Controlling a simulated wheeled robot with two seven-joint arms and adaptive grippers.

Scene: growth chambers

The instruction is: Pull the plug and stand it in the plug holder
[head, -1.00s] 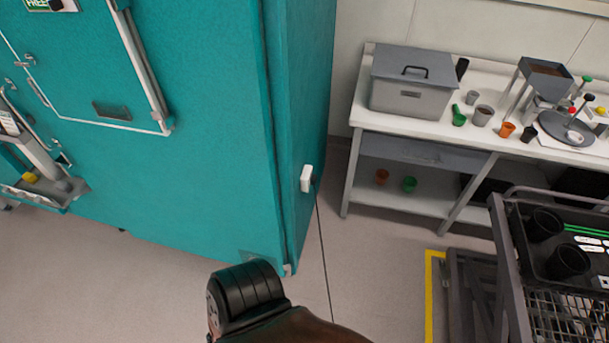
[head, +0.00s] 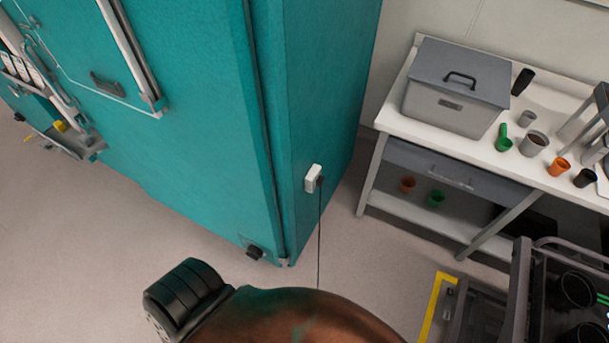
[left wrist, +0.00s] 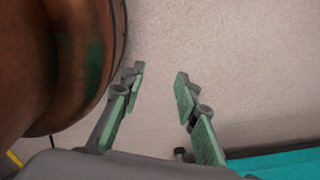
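A white socket box (head: 313,178) is on the narrow side of the teal chamber (head: 190,130). A small black plug (head: 320,184) sits at its right side, and a thin dark cord (head: 319,240) hangs from it toward the floor. In the left wrist view my left gripper (left wrist: 159,85) is open and empty above bare floor, apart from the plug. My right gripper is not in view.
A white bench (head: 390,115) at the right carries a lidded grey bin (head: 450,105) and small pots. A dark cart (head: 520,285) stands at the lower right beside yellow floor tape (head: 436,305). Floor between chamber and bench is clear. My arm covers the bottom middle.

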